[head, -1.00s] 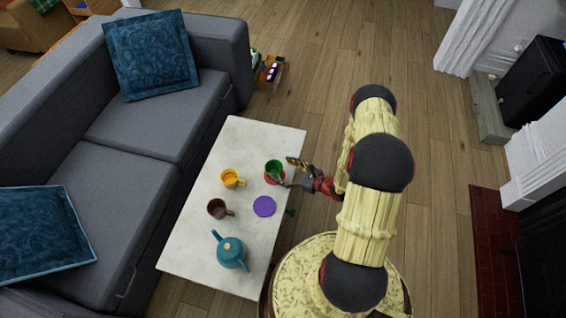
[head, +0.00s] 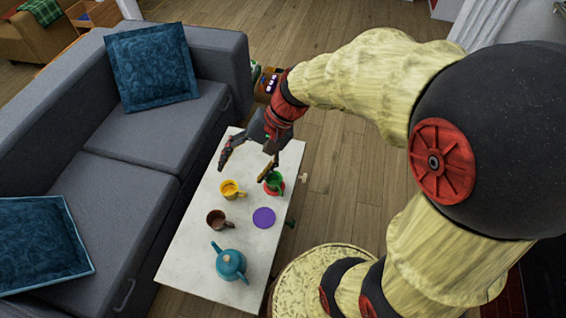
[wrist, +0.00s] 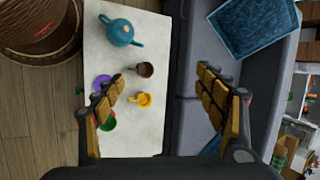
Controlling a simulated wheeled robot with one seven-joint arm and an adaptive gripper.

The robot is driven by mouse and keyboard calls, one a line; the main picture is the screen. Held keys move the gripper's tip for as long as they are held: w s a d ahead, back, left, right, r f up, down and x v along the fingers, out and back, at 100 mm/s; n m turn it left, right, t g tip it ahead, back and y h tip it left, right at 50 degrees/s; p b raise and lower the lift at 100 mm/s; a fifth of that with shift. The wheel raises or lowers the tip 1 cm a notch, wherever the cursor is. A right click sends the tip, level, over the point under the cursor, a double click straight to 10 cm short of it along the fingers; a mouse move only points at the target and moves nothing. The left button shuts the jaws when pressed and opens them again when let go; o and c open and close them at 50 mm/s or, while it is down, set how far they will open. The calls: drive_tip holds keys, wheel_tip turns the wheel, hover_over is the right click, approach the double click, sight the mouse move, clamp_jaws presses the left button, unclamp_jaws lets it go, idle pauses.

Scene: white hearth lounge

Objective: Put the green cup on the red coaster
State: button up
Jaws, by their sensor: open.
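The green cup (head: 275,179) appears to stand upright on the red coaster (head: 271,191), near the right edge of the white table. Only part of the coaster's rim shows around the cup's base. In the wrist view the green cup (wrist: 109,124) lies by the left finger, with a little red beside it. My gripper (head: 245,165) is open and empty, raised above the table's far part. One finger partly overlaps the cup in the head view; the wrist view (wrist: 160,78) shows nothing between the fingers at their height.
On the white table (head: 187,265) are a yellow cup (head: 231,189), a brown cup (head: 216,219), a purple coaster (head: 264,218) and a teal teapot (head: 230,263). A grey sofa (head: 135,140) runs along the left side. The table's middle-left strip is bare.

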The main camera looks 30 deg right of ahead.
drive_tip(key=s+d+r+n+t+h, duration=0.4)
drive_tip(key=s+d+r+n+h, duration=0.1)
drive_tip(key=s+r, duration=0.5)
drive_tip(key=shift+s+d+r+n+h, duration=0.2)
drive_tip(key=shift+s+r+n+h, duration=0.25)
drive_tip(key=shift+n+h, duration=0.35)
drive_tip(key=shift+w+r, duration=0.15)
drive_tip(key=shift+r, duration=0.05)
